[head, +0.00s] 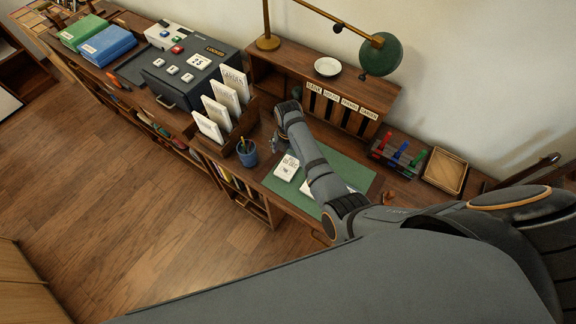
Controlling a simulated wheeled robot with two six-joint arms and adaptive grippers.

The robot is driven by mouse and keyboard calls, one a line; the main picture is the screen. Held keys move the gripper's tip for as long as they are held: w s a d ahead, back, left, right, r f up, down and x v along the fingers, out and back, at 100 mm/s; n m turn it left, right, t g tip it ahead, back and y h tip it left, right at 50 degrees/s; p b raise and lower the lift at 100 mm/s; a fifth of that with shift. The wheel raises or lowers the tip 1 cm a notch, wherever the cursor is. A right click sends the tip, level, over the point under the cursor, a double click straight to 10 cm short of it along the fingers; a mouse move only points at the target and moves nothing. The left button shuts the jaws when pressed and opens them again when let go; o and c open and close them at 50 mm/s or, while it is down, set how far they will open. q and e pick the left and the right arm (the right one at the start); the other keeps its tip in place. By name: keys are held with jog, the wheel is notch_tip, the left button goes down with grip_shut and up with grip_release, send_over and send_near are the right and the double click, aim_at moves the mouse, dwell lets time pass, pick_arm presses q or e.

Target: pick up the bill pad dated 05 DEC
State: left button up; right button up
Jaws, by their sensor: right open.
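A white bill pad (287,166) with dark print lies on the green desk mat (350,170). Its print is too small to read with certainty, but it looks like a date line. My right arm crosses the mat. My right gripper (275,146) is open and empty, a little beyond the pad and near the pencil cup's right side. Another white paper item (305,188) on the mat is partly hidden by my arm. My left gripper is out of view.
A blue pencil cup (247,153) stands left of the mat. A wooden rack holds upright white cards (215,112). Behind are a labelled pigeonhole unit (398,88) and a green lamp (382,55). A dark locked box (190,75) stands at left.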

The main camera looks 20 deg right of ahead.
aim_at(288, 166)
jog(key=shift+s+a+f+p, duration=0.1)
jog(key=shift+s+f+p, duration=0.1)
jog(key=shift+f, duration=0.3)
jog(key=shift+s+f+p, duration=0.15)
jog(key=shift+s+f, duration=0.05)
jog(key=shift+f, duration=0.3)
notch_tip(288, 166, down, 2)
jog(key=shift+s+f, duration=0.1)
jog(key=shift+f, duration=0.4)
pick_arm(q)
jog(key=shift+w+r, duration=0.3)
pick_arm(e)
jog(key=shift+r, duration=0.1)
jog(key=c, duration=1.3)
